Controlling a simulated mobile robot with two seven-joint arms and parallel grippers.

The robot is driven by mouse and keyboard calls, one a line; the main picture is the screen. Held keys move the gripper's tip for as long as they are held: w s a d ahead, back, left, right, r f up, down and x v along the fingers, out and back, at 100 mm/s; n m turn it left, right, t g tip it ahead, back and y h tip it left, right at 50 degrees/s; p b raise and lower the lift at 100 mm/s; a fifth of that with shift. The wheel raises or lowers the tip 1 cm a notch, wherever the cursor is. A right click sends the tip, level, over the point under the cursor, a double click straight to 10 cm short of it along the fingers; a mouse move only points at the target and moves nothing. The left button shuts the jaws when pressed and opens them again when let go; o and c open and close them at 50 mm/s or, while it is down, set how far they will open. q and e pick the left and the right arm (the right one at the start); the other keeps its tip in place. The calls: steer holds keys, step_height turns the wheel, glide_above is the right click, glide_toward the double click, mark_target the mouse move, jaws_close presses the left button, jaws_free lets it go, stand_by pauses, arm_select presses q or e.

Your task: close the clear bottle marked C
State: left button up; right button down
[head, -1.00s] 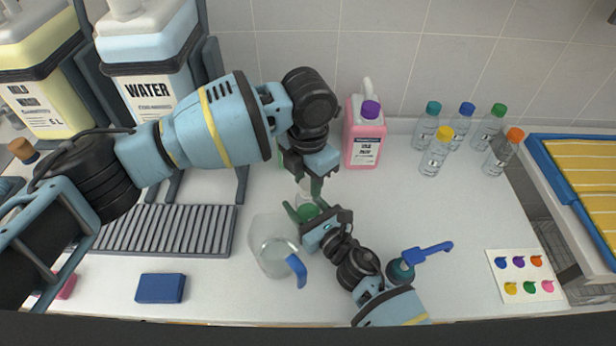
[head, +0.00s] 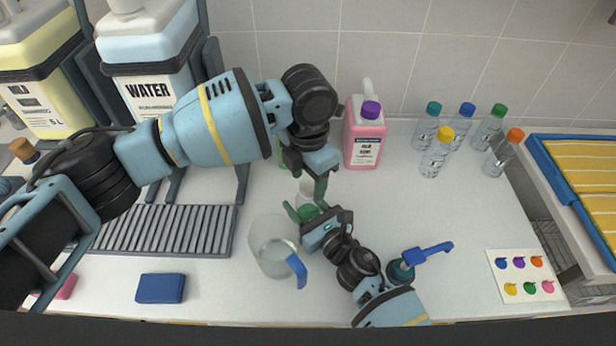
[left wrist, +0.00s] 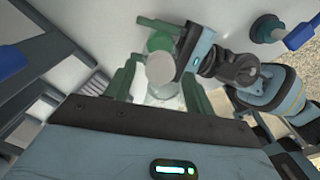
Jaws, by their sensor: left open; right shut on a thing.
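The clear bottle (left wrist: 163,92) stands between my two grippers, mostly hidden in the head view (head: 306,188). Its mark is not legible.
A clear jug (head: 268,250) with a blue handle stands just left of my right gripper. A pink bottle (head: 364,140) stands behind, several small capped bottles (head: 437,152) at the back right. A blue sponge (head: 160,288) lies front left.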

arm_select(q)
steer(key=shift+r, duration=2)
steer(key=shift+c, duration=0.3)
